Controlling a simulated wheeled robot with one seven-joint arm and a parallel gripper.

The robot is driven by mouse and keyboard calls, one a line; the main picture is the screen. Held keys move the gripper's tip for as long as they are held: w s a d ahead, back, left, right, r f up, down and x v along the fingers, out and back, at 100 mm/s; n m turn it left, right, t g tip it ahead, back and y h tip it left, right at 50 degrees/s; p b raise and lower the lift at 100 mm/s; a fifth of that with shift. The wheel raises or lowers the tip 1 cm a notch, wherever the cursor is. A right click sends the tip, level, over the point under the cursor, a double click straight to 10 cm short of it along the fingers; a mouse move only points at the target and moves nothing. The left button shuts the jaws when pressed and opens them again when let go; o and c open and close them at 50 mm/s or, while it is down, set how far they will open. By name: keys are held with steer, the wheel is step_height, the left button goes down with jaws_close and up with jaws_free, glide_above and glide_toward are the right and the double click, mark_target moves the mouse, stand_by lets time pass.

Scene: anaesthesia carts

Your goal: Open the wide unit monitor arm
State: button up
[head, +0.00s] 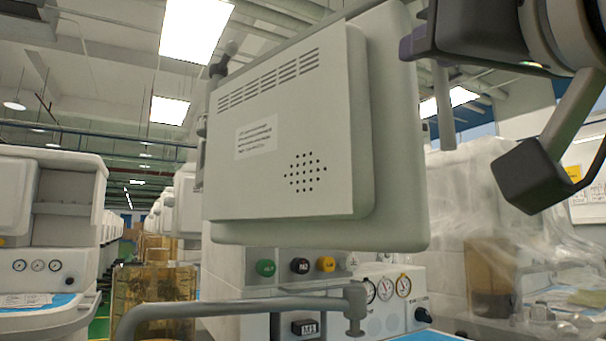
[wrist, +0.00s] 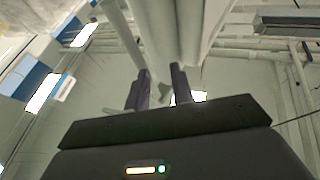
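The monitor (head: 290,130), a grey housing seen from its vented back with a label, hangs large in the middle of the head view. A dark hinge or joint piece (head: 219,68) shows at its upper left edge. My gripper (head: 424,42) is at the upper right and overlaps the monitor's top right corner in the picture; I cannot tell whether it touches. In the wrist view, the two purple-tipped fingers (wrist: 160,80) stand apart. A pale, long shape (wrist: 172,30) lies beyond them, and I cannot tell whether any part sits between them.
A grey handrail (head: 240,307) crosses below the monitor, before a unit with gauges (head: 386,289) and coloured knobs. Another cart (head: 48,230) stands at left. Plastic-wrapped equipment (head: 500,230) stands at right. A brown box (head: 152,297) is on the floor between.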

steer(key=shift+f, duration=0.1)
steer(key=b+v, duration=0.2)
steer(key=v, duration=0.7)
steer(key=shift+d+b, duration=0.25)
steer(key=shift+b, duration=0.1)
steer(key=shift+c, duration=0.3)
stand_by(0.3)
